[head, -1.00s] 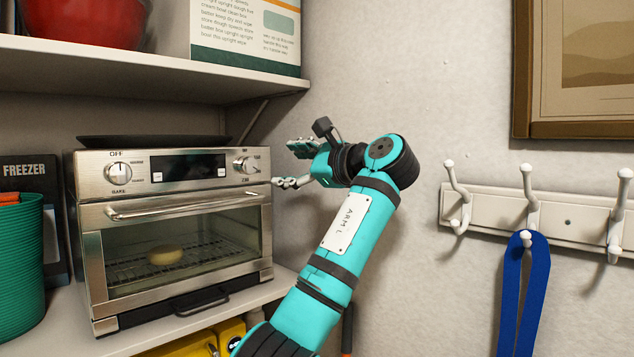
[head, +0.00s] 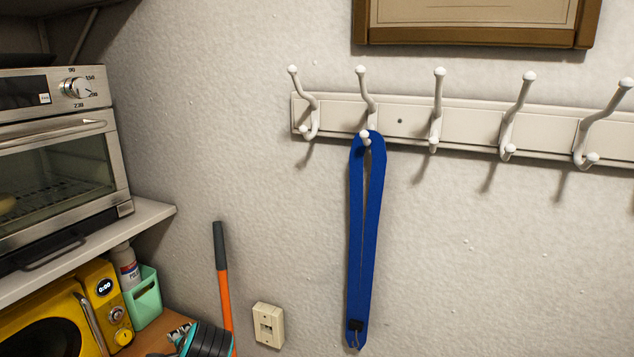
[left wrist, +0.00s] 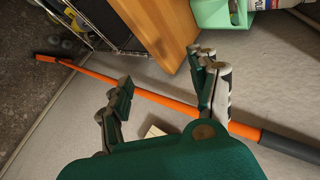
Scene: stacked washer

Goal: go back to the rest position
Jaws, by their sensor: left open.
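My left gripper (left wrist: 164,76) is open and empty in the left wrist view, its two fingers spread apart. In the head view only a small part of my left arm shows at the bottom edge, by the wooden surface below the shelf. My right gripper is in neither view.
A steel toaster oven (head: 55,165) stands on the white shelf (head: 150,217) at left. Below are a yellow microwave (head: 88,300) and a mint holder (head: 146,300) with a bottle. An orange pole (head: 225,300) leans close by; it crosses behind my fingers in the wrist view. A blue strap (head: 358,260) hangs from the hook rail (head: 470,120).

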